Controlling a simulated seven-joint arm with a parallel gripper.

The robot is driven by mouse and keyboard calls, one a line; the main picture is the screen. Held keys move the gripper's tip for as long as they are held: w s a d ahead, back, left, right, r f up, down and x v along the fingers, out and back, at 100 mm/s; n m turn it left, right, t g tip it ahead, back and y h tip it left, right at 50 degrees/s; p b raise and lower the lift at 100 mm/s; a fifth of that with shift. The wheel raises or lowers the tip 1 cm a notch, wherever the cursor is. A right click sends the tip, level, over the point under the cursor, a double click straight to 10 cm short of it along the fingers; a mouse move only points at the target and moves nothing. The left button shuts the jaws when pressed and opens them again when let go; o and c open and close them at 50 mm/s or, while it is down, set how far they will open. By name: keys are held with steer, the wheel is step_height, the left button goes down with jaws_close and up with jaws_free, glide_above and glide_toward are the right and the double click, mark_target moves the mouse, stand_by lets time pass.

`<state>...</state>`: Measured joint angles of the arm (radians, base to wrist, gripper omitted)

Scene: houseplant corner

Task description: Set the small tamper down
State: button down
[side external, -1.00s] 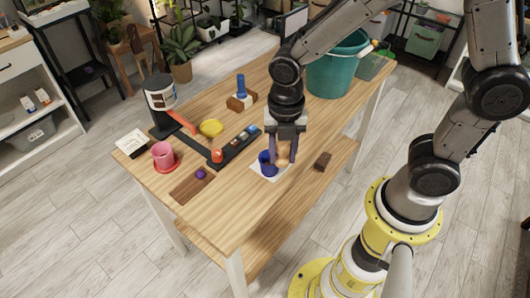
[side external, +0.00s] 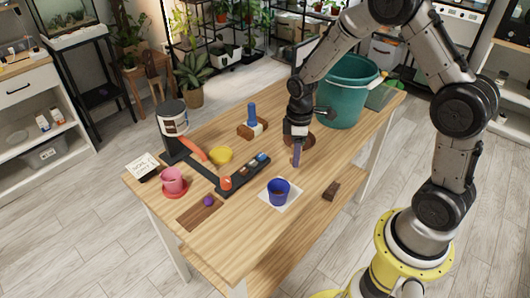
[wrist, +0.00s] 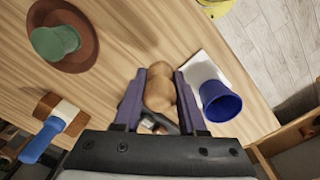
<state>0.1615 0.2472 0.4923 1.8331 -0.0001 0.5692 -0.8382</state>
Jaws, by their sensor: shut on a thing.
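My gripper (wrist: 160,78) is shut on the small tamper (wrist: 160,92), a rounded light-brown wooden piece between its purple fingers in the wrist view. In the side view my gripper (side external: 297,160) is over the bare wood of the table (side external: 255,213), behind and right of the blue pot. There the fingers mostly hide the tamper, and I cannot tell how far its end is from the wood. The blue pot (side external: 278,191) stands on a white tile (side external: 284,206); it also shows in the wrist view (wrist: 221,103).
A brown saucer (side external: 310,140) bearing a green piece (wrist: 55,42) is close behind my gripper. A blue-handled brush (side external: 252,115), yellow bowl (side external: 221,155) and black rack (side external: 232,188) lie left. A teal bucket (side external: 346,92) stands behind.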

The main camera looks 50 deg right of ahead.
steer(key=m, duration=0.1)
steer(key=w+m, duration=0.1)
steer(key=d+m, duration=0.1)
steer(key=shift+w+f+m, duration=0.2)
steer(key=shift+w+m, duration=0.1)
steer(key=shift+m, duration=0.1)
steer(key=shift+w+r+m, duration=0.1)
steer(key=shift+w+m, duration=0.2)
steer(key=shift+m, duration=0.4)
steer(key=shift+w+m, duration=0.15)
steer(key=shift+m, duration=1.05)
steer(key=a, duration=0.7)
steer(key=shift+r, duration=0.1)
